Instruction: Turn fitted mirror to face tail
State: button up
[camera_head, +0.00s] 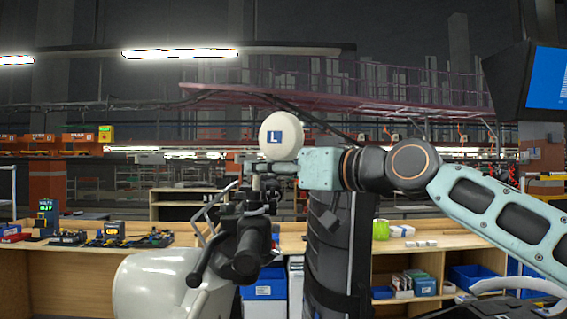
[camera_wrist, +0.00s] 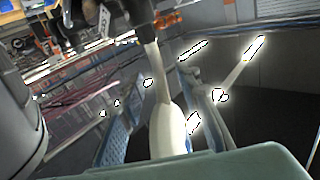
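The mirror (camera_head: 281,136) is a round white head with a blue "L" label facing me. It sits above the dark handlebar (camera_head: 246,235) of a white scooter (camera_head: 165,285) in the head view. My gripper (camera_head: 262,168) reaches in from the right, level, just below the mirror head and close to its stem. In the wrist view a pale, narrow shape (camera_wrist: 170,125), which looks like the mirror seen edge-on, stands in the middle. My fingers are small and partly hidden, so I cannot tell whether they touch or grip the mirror.
A wooden workbench (camera_head: 450,236) runs behind the scooter, with tools (camera_head: 115,235) on its left part and blue bins (camera_head: 263,289) below. A dark column (camera_head: 338,250) stands just right of the handlebar. A monitor (camera_head: 545,78) hangs at upper right.

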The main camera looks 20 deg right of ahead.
jog(key=shift+w+a, duration=0.2)
jog(key=shift+w, duration=0.25)
grip_shut()
jog(key=shift+f+m+t+h+b, duration=0.15)
jog(key=shift+m+t+h+b, duration=0.35)
jog(key=shift+h+b, duration=0.6)
jog(key=shift+a+m+h+b, duration=0.15)
jog(key=shift+m+h+b, duration=0.25)
jog(key=shift+m, duration=0.1)
jog(key=shift+h+b, duration=0.3)
jog(key=shift+b, duration=0.15)
jog(key=shift+s+m+h+b, duration=0.1)
jog(key=shift+m+h+b, duration=0.6)
jog(key=shift+h+b, duration=0.15)
jog(key=shift+a+h, duration=0.15)
jog(key=shift+h, duration=0.1)
jog(key=shift+m+h+b, duration=0.7)
jog(key=shift+h+b, duration=0.1)
jog(key=shift+b, duration=0.2)
